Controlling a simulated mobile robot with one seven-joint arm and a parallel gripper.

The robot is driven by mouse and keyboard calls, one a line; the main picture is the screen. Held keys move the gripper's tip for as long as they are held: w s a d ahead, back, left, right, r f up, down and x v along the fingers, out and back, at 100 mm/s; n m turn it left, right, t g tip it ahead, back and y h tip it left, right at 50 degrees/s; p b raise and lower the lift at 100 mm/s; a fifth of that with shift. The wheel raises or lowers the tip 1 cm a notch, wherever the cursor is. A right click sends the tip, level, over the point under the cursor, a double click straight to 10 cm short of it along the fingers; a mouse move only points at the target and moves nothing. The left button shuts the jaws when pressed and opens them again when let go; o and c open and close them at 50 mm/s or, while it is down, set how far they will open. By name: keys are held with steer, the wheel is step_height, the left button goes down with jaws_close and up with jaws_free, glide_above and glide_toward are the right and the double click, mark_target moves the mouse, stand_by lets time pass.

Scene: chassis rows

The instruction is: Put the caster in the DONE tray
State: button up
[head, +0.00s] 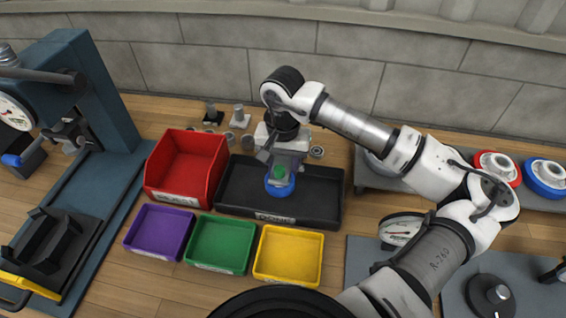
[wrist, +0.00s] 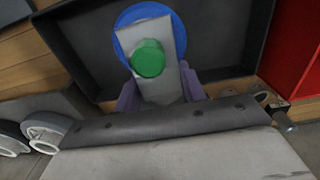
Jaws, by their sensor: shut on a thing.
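The caster has a blue wheel (head: 280,188), a grey plate and a green round cap; it also shows in the wrist view (wrist: 148,58). My gripper (head: 283,167) is shut on it, with a purplish finger on each side in the wrist view (wrist: 160,92). The black tray (head: 325,208), with a pale front label that is hard to read and seems to be DONE, lies beneath. The caster is over the middle of this tray, within its walls in the head view. Whether it touches the tray floor I cannot tell.
A red bin (head: 187,165) adjoins the black tray on the left. Purple (head: 158,232), green (head: 221,244) and yellow (head: 289,255) trays stand in front. A blue press (head: 95,110) is at far left. Red (head: 498,168) and blue (head: 546,177) wheels sit on a rack at right.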

steer(key=shift+f+b, duration=1.7)
steer(key=shift+b, duration=1.15)
stand_by(0.7)
steer(key=shift+s+f+b, duration=0.15)
steer(key=shift+f+b, duration=0.15)
steer(key=shift+b, duration=0.3)
